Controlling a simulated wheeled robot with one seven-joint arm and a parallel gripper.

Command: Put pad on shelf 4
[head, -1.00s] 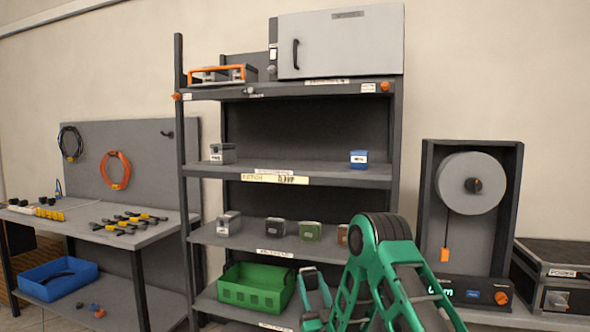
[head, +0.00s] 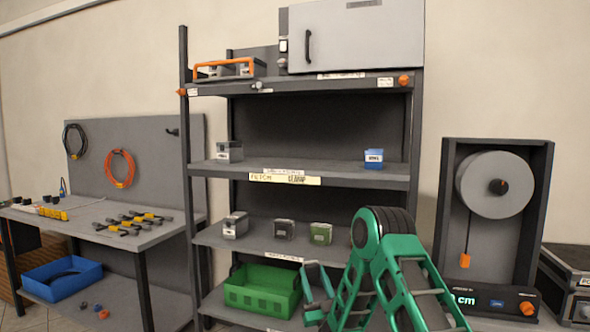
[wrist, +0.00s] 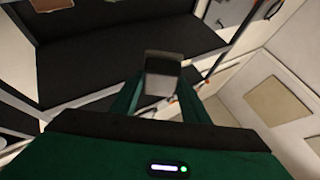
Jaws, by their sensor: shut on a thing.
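In the wrist view my gripper (wrist: 160,100) is shut on a small block with a dark end and a pale grey face, which I take as the pad (wrist: 162,75). In the head view my green arm covers the lower right of the rack, and the pad cannot be made out there. The rack has a top board (head: 300,86), an upper middle shelf (head: 335,172), a lower middle shelf (head: 262,240) and a bottom shelf (head: 217,303). The labels are too blurred to tell which is shelf 4.
A grey box (head: 229,151) and a blue box (head: 373,159) stand on the upper middle shelf, with clear room between. Several small boxes, including a green one (head: 321,233), stand below. A green crate (head: 262,297) fills part of the bottom. A reel unit (head: 450,200) stands right.

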